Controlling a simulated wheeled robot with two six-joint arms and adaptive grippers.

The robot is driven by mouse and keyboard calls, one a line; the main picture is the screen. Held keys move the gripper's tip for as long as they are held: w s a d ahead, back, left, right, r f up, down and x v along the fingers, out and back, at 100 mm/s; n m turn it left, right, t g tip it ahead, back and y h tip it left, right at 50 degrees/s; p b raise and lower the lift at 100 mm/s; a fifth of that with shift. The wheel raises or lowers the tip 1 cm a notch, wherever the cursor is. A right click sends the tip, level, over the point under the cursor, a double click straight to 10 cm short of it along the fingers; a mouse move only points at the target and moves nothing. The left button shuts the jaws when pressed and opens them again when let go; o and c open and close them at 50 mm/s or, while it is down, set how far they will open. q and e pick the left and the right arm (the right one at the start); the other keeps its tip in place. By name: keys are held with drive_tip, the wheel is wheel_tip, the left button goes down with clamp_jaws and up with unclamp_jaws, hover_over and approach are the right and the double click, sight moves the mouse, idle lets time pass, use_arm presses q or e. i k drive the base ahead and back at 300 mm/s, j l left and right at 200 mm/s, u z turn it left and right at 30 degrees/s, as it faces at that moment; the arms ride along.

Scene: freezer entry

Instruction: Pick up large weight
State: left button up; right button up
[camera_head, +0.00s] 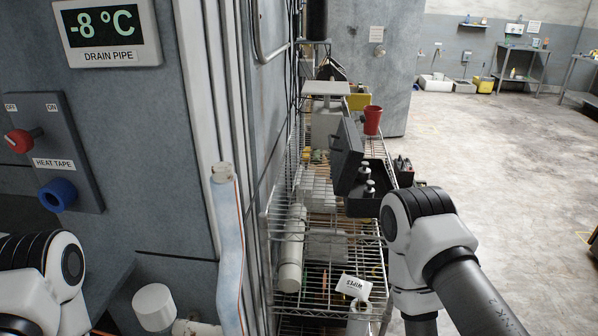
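Metal weights with knobs stand in an open dark case (366,207) on the top of a wire shelf rack (340,235). One weight (369,190) shows at the front of the case and another weight (363,174) just behind it. Both are small in the picture, and I cannot surely tell which is the large one. The case lid stands up on its left side. My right arm comes in from the lower right, close to the case's right front, and its gripper is out of view. My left arm is at the lower left; its gripper is also out of view.
A red cup (373,120) and a white scale-like device (326,90) stand behind the case. A wipes pack (353,287) lies lower on the rack. A wrapped pipe (228,250) and a wall panel with a red knob (20,140) are left. Open floor lies right.

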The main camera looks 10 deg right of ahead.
sight(364, 174)
drive_tip(key=l+u, duration=0.25)
drive_tip(key=u, duration=0.15)
drive_tip(key=i+l+u, duration=0.1)
drive_tip(key=l+u, duration=0.25)
drive_tip(key=l, duration=3.95)
drive_tip(key=i, duration=0.05)
